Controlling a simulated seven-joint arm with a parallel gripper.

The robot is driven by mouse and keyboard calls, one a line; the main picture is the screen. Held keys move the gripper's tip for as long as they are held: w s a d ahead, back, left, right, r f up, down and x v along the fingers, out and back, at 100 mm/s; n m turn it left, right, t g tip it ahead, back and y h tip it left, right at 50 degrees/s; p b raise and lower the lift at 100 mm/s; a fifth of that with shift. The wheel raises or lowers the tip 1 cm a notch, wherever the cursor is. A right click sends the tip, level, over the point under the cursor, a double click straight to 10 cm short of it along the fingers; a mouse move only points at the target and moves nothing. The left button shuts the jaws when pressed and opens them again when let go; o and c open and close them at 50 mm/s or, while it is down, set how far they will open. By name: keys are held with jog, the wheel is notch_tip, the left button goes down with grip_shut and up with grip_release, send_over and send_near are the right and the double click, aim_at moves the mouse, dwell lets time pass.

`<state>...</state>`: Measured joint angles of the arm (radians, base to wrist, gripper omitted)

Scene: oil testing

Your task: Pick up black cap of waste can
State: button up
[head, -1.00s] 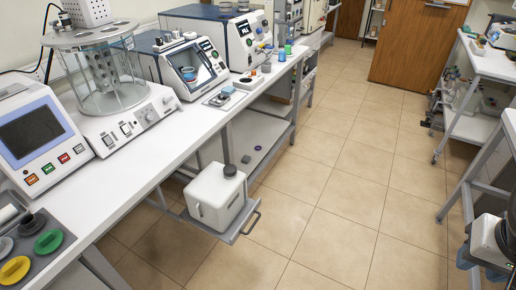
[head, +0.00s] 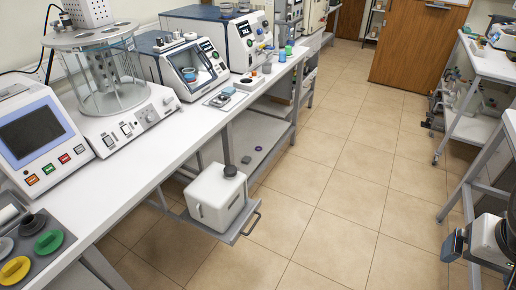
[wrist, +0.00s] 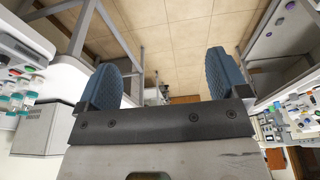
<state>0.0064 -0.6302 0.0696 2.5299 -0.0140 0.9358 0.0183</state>
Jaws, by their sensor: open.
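The waste can (head: 217,200) is a white box-shaped container with a side handle. It stands upright on a low grey pull-out tray (head: 240,232) in the head view. Its round black cap (head: 230,171) sits on top of it. My gripper (head: 455,243) is at the lower right edge of the head view, far to the right of the can and apart from it. In the wrist view my gripper (wrist: 164,78) shows two blue padded fingers spread wide with nothing between them. I cannot make out the can or its cap in the wrist view.
A long white bench (head: 190,128) with instruments runs along the left, above the can. A lower shelf (head: 262,135) behind the can holds a purple ring (head: 258,148) and a small dark piece (head: 246,160). A white cart (head: 484,62) stands at right. Tiled floor between is clear.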

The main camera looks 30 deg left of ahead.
jog(key=w+a+f+n+t, duration=0.15)
jog(key=w+a, duration=0.25)
jog(key=w, duration=0.9)
jog(key=w+a+n+t, duration=0.3)
jog(key=w, duration=0.9)
jog(key=w+a+f+n+t+y, duration=0.1)
jog(key=w+a+f+n+y, duration=0.25)
jog(key=w+a, duration=0.5)
jog(key=w+a+f+n+t+y, duration=0.15)
jog(key=w+a+f, duration=0.25)
jog(key=w+a, duration=0.45)
jog(key=a+f+n+g+y, duration=0.25)
jog(key=a+f, duration=0.35)
jog(key=a, duration=0.4)
jog(key=a+f+n+g+y, duration=0.1)
jog(key=a+f+n+y, duration=0.4)
jog(key=a, duration=0.6)
jog(key=s+a+f+n+g+y, duration=0.1)
jog(key=s+a+f+g, duration=0.3)
jog(key=a+f, duration=0.4)
jog(key=s+a+f+n+g+y, duration=0.2)
jog(key=s+a+f+g, duration=0.3)
jog(key=a+f, duration=0.2)
notch_tip(320, 180, down, 2)
jog(key=shift+s+a, duration=0.35)
jog(key=shift+s, duration=0.05)
